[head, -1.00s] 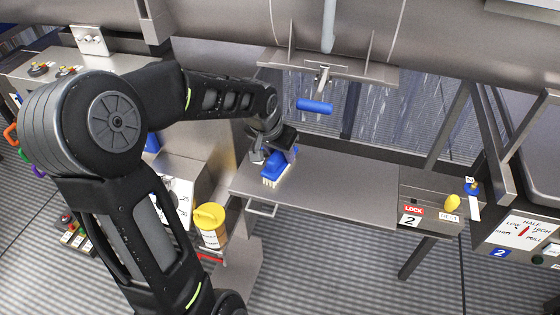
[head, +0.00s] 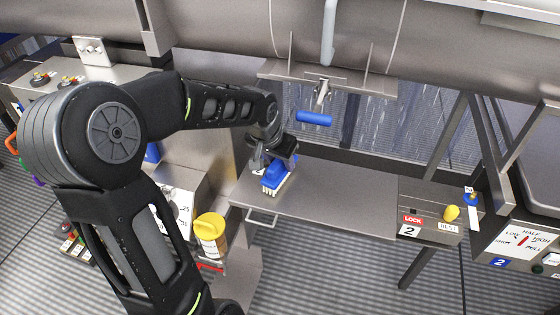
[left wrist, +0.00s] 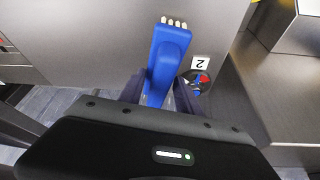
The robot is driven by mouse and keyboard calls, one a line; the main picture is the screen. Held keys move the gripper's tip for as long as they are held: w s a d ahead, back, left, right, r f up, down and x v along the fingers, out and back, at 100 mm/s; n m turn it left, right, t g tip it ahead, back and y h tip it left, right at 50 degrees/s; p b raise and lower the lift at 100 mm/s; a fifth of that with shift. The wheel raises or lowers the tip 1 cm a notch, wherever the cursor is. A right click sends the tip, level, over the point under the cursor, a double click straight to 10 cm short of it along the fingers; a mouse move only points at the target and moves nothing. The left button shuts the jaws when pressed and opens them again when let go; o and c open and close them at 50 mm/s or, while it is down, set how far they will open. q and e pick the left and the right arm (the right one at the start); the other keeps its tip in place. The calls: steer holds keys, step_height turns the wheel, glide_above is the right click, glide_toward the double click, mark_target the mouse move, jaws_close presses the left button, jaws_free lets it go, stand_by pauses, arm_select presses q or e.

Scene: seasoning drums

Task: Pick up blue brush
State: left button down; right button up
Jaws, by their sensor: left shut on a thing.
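The blue brush (head: 274,177) has a blue body and pale bristles. It is at the left end of the grey metal shelf, bristles facing down. My left gripper (head: 277,160) is shut on the brush from above. In the left wrist view the brush (left wrist: 168,58) sits between the two fingers of the gripper (left wrist: 160,92), with its bristle tips showing at the far end. I cannot tell whether the bristles touch the shelf. My right gripper is not in view.
The shelf (head: 335,198) is clear to the right of the brush, up to a box with a red LOCK label (head: 412,219). A blue handle (head: 313,119) hangs above the shelf. A yellow-lidded container (head: 211,232) stands lower left.

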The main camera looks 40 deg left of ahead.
arm_select(q)
step_height(320, 180, up, 3)
steer(key=shift+s+r+b, duration=0.1)
steer(key=shift+s+b, duration=0.05)
steer(key=shift+b, duration=0.25)
steer(key=s+d+b, duration=0.2)
steer(key=s+b, duration=0.1)
steer(key=s, duration=1.4)
steer(key=shift+s, duration=0.3)
steer(key=shift+w, duration=0.1)
